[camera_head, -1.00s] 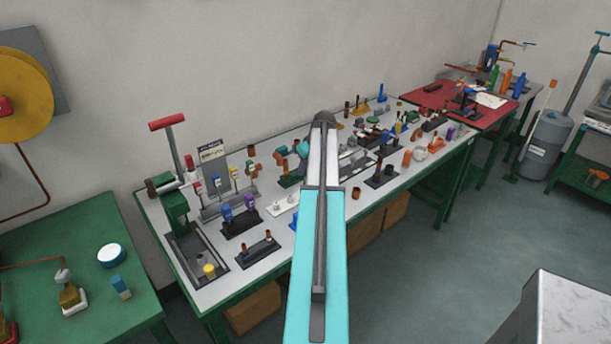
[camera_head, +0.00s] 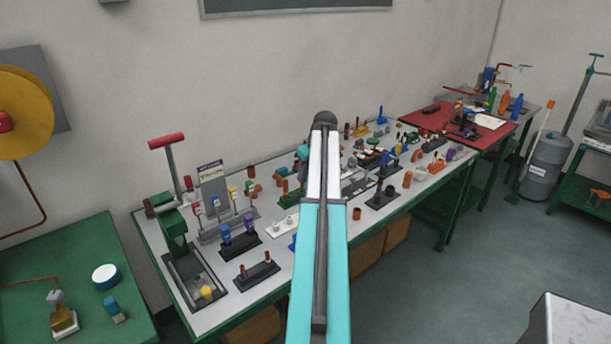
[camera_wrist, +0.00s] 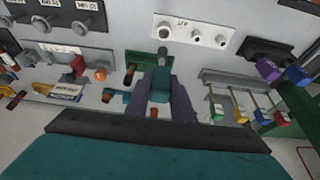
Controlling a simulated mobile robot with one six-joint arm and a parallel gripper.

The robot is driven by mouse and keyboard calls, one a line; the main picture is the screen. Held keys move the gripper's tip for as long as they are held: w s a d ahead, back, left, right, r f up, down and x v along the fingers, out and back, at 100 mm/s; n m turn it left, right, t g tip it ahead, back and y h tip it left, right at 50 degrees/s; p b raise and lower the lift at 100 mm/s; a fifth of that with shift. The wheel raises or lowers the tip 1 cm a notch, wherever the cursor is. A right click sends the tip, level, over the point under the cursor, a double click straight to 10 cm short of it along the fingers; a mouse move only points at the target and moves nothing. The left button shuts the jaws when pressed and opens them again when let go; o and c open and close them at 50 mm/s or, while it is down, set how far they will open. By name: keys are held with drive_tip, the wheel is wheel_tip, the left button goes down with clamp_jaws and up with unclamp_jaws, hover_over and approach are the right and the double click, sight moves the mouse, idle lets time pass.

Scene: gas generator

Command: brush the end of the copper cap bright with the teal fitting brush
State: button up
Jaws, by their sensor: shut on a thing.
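In the wrist view my gripper (camera_wrist: 163,103) points at the bench, its two purple-grey fingers shut on an upright-looking teal piece with a grey end, which looks like the teal fitting brush (camera_wrist: 160,82). A small copper-coloured bit (camera_wrist: 154,112) shows between the fingers; I cannot tell what it belongs to. In the head view my arm hides most of the gripper. I cannot pick out the copper cap for certain among several copper-coloured pieces; one orange round end (camera_wrist: 100,74) shows left of the gripper in the wrist view.
The white-topped bench (camera_head: 215,318) is crowded with small stands and fittings. A white block with pegs (camera_wrist: 194,35) lies beyond the gripper, and a rack with coloured handles (camera_wrist: 240,80) stands right of it. A red-handled press (camera_head: 168,142) rises at the bench's left end.

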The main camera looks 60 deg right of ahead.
idle(0.5)
drive_tip(key=shift+a+n, duration=0.15)
drive_tip(key=shift+n, duration=0.25)
drive_tip(key=shift+s+a+f, duration=0.1)
drive_tip(key=shift+s+a, duration=0.05)
drive_tip(key=shift+a, duration=0.25)
drive_tip(key=s+a+r+n+y+p, duration=0.2)
drive_tip(key=s+a+n+p, duration=0.2)
drive_tip(key=s+a, duration=0.6)
drive_tip(key=a+n, duration=0.1)
drive_tip(key=a, duration=0.3)
drive_tip(key=shift+s+a, duration=0.15)
drive_tip(key=shift+a, duration=0.1)
drive_tip(key=shift+f, duration=0.15)
drive_tip(key=shift+f+b, duration=1.6)
drive_tip(key=shift+f, duration=1.05)
drive_tip(key=shift+f+b, duration=0.85)
drive_tip(key=shift+f, duration=0.7)
